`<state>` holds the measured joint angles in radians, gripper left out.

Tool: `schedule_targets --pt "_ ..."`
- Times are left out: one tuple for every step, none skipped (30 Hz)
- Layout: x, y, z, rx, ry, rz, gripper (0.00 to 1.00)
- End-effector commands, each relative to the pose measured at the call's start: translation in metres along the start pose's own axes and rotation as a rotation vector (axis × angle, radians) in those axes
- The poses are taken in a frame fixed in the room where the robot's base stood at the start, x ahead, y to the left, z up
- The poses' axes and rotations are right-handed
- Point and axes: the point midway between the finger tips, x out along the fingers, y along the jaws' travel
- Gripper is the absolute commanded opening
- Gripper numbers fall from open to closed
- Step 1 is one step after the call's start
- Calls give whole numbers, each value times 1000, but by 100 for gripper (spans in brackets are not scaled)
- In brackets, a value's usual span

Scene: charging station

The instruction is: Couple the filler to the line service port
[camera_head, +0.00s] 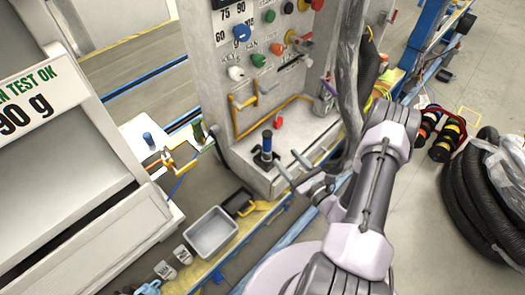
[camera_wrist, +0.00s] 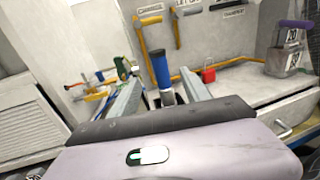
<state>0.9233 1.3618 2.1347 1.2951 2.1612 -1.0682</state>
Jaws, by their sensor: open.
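A blue-handled upright tool with a dark base, which I take to be the filler (camera_head: 267,143), stands on the station's ledge. My gripper (camera_head: 290,164) is open just in front of it, its fingers pointing at it. In the wrist view the filler (camera_wrist: 160,70) appears between the two finger tips of my gripper (camera_wrist: 160,78); no contact is visible. Its lower part is hidden behind my wrist there. I cannot tell for sure which fitting is the line service port; a blue-topped fitting (camera_head: 148,139) with yellow parts stands on the white surface to the left.
The grey station panel (camera_head: 222,90) with coloured knobs and yellow pipes rises behind the filler. A red padlock (camera_wrist: 209,74) and a grey tagged block (camera_wrist: 286,55) are on the right. A grey tray (camera_head: 210,234) lies lower left. Black hoses (camera_head: 480,205) lie on the right floor.

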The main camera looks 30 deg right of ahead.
Motion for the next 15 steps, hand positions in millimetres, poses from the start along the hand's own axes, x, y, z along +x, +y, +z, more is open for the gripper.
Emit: schedule_targets --pt "16 3 -3 -4 -2 11 56" --pt "26 4 -2 -3 -3 12 56" --pt "38 3 -2 -4 -3 10 56" --pt "47 3 -2 -3 -3 10 56" --pt "55 3 -2 -3 -3 10 56" --pt "65 3 -2 -4 -3 10 56" --pt "72 3 -1 -2 -3 9 56" --pt "78 3 -1 -2 -3 10 56" --pt "84 3 -1 -2 -2 9 56" --pt "88 3 -1 -1 -2 8 56" --pt "90 3 -1 1 -2 8 56" --pt "94 3 0 0 -2 8 56" --pt "97 2 0 -1 -2 8 56" --pt "102 3 0 -1 -3 10 56" --pt "110 3 0 -2 -4 10 56"
